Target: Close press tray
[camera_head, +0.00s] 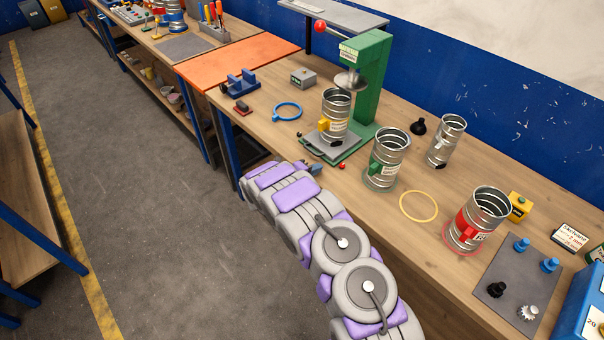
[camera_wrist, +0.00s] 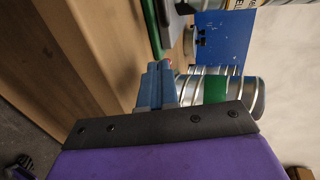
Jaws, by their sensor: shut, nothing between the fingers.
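The green press (camera_head: 370,85) stands on the bench with a round metal plate on its head. Its grey tray (camera_head: 350,130) sits low over the green base and sticks out towards the bench front. A spiral duct piece with a yellow tag (camera_head: 337,108) stands upright on the tray. My gripper (camera_head: 314,168) is at the bench's front edge, just in front of the tray and base, and looks apart from them. In the wrist view, its blue-grey fingers (camera_wrist: 157,86) are shut and empty. A green-tagged duct piece (camera_wrist: 240,95) shows behind them.
The green-tagged duct piece (camera_head: 384,160) stands right of the press. A bare duct piece (camera_head: 446,140), a red-tagged one (camera_head: 476,218) and a yellow ring (camera_head: 419,206) are further right. A blue ring (camera_head: 288,111) lies to the left. The floor aisle (camera_head: 130,180) is clear.

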